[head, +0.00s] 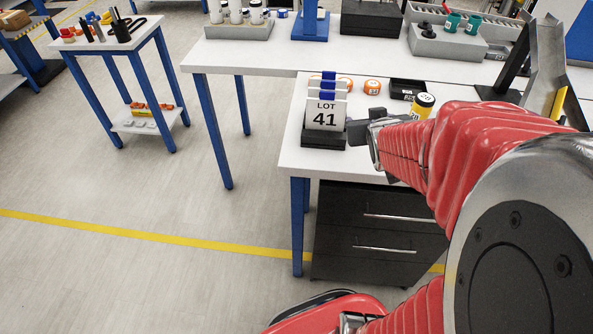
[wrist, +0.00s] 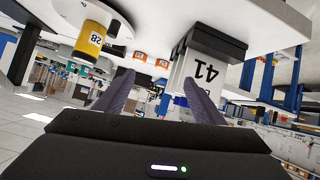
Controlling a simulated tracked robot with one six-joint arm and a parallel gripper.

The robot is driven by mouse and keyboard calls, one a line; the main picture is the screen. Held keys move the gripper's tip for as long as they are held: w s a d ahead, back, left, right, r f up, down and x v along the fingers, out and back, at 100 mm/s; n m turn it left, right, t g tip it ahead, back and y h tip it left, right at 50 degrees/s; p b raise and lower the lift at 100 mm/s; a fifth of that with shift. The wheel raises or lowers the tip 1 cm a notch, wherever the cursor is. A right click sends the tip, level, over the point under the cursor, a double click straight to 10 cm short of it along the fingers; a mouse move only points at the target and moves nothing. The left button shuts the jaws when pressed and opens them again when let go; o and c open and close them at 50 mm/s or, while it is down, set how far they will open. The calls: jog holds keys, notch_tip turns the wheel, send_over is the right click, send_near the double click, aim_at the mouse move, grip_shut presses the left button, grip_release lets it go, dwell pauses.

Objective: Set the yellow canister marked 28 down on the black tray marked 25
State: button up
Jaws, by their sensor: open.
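The yellow canister (head: 423,106) with a black lid stands on the white table, partly hidden behind my red arm. In the wrist view, which is upside down, the canister (wrist: 90,42) shows its 28 label on the left, outside my fingers, on a round white surface. The small black tray (head: 406,88) lies just behind the canister in the head view; its label is too small to read surely. It looks empty. My gripper (head: 358,130) is beside the LOT 41 card holder, left of the canister. In the wrist view my gripper (wrist: 157,88) is open and empty.
The LOT 41 card holder (head: 325,118) stands close to my gripper at the table's front edge. Orange items (head: 372,87) sit behind it. A grey rack with teal cups (head: 447,40) is farther back. A dark angled stand (head: 515,65) rises on the right.

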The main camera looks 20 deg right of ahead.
jog(key=s+a+r+n+g+y, duration=0.1)
jog(key=s+a+g+y, duration=0.1)
jog(key=s+a, duration=0.6)
jog(key=s+a+r+n+g+y, duration=0.2)
jog(key=s+a, duration=0.6)
jog(key=a, duration=0.7)
jog(key=shift+a+r+g+y, duration=0.3)
jog(key=shift+g+y, duration=0.2)
jog(key=shift+y, duration=0.1)
jog(key=shift+o, duration=0.5)
jog(key=shift+c, duration=0.7)
